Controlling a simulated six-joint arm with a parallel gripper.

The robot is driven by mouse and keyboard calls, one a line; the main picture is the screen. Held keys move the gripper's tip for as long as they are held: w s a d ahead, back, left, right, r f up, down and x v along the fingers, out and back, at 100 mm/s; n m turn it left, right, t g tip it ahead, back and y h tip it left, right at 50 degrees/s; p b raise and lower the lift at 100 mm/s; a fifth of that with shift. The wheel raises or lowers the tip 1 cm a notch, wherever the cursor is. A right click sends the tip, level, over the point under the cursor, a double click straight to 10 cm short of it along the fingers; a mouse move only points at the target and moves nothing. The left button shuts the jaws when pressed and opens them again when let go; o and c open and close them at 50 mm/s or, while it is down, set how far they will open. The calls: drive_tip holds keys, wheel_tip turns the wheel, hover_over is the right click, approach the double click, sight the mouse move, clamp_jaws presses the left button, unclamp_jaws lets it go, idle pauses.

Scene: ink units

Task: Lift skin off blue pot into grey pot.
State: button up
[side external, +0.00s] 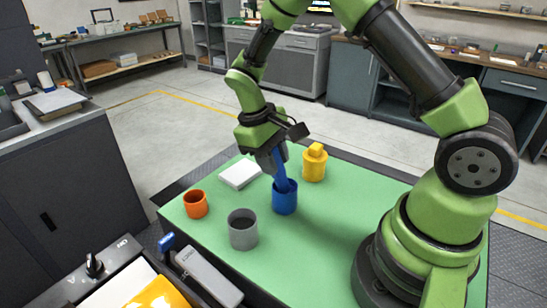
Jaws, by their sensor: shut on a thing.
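The blue pot (285,199) stands upright near the middle of the green table. My gripper (271,160) is above it, tilted and pointing down, shut on a blue tool (281,177). The tool slants down into the mouth of the blue pot, and its lower end is hidden inside. The grey pot (243,232) stands upright in front and to the left of the blue pot. Its mouth is open and it looks empty. The skin is too small or too hidden to make out.
An orange pot (195,204) stands at the left of the green table (330,240). A yellow pot (314,166) with a yellow piece in its mouth is behind the blue pot. A white block (240,175) lies at the back left. Table right of the pots is clear.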

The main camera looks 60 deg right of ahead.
drive_tip(key=shift+r, duration=3.85)
drive_tip(key=w+a+y, duration=0.2)
drive_tip(key=a+y, duration=0.1)
drive_tip(key=a, duration=0.6)
wheel_tip(320, 180, down, 8)
drive_tip(key=shift+s+a+f, duration=0.25)
drive_tip(key=shift+s+a, duration=0.1)
drive_tip(key=shift+r, duration=0.1)
wheel_tip(320, 180, up, 10)
